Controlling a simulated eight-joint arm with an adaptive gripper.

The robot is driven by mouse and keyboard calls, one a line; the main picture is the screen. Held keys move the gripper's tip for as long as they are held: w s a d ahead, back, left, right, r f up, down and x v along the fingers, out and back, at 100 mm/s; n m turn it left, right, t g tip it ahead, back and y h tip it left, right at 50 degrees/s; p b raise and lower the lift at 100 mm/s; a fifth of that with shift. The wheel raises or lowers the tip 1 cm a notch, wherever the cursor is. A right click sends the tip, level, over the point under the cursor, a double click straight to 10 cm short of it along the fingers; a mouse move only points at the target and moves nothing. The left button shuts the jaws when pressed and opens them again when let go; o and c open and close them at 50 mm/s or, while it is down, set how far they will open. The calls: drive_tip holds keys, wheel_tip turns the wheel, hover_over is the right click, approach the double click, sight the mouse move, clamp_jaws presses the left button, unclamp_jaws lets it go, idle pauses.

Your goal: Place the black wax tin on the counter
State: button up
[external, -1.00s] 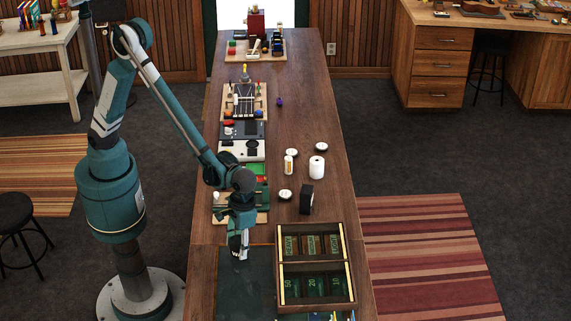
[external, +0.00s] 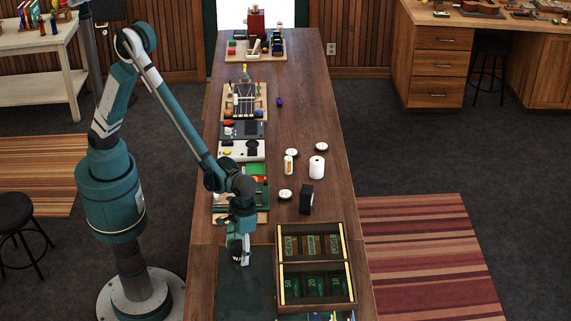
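My gripper (external: 240,254) points down over the near left part of the wooden counter (external: 315,104), above a dark mat (external: 246,286). A small dark, round shape that looks like the black wax tin (external: 236,252) sits at the fingers. The fingers appear shut on it, though the view is small and partly blocked by the gripper. I cannot tell whether the tin touches the mat.
A wooden cash tray (external: 316,266) is right of my gripper. A black block (external: 306,199), a white roll (external: 317,167) and small white-topped round tins (external: 285,194) stand behind it. A card machine (external: 242,140) and tool boards line the left edge. The counter's middle right is clear.

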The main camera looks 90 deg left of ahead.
drive_tip(key=shift+r, duration=0.15)
drive_tip(key=r, duration=0.4)
drive_tip(key=w+r, duration=0.1)
drive_tip(key=r, duration=0.7)
drive_tip(key=shift+w+a, duration=0.2)
drive_tip(key=shift+a, duration=0.05)
idle(0.5)
drive_tip(key=s+a+r+m+t, duration=0.1)
drive_tip(key=a+r, duration=0.4)
drive_tip(key=a, duration=0.4)
drive_tip(key=s+a+r+t, duration=0.2)
drive_tip(key=a+r, duration=0.2)
drive_tip(key=a, duration=0.4)
drive_tip(key=s+a+r+m+t, duration=0.1)
drive_tip(key=a+r, duration=0.4)
drive_tip(key=a, duration=0.4)
drive_tip(key=s+a+m+t, duration=0.1)
drive_tip(key=s+a+t, duration=0.1)
drive_tip(key=s+a, duration=0.5)
drive_tip(key=s+a+m+t, duration=0.1)
drive_tip(key=s+a+t, duration=0.1)
drive_tip(key=s+a, duration=0.5)
drive_tip(key=a, duration=0.6)
drive_tip(key=shift+s+m+y, duration=0.25)
drive_tip(key=shift+m+y, duration=0.05)
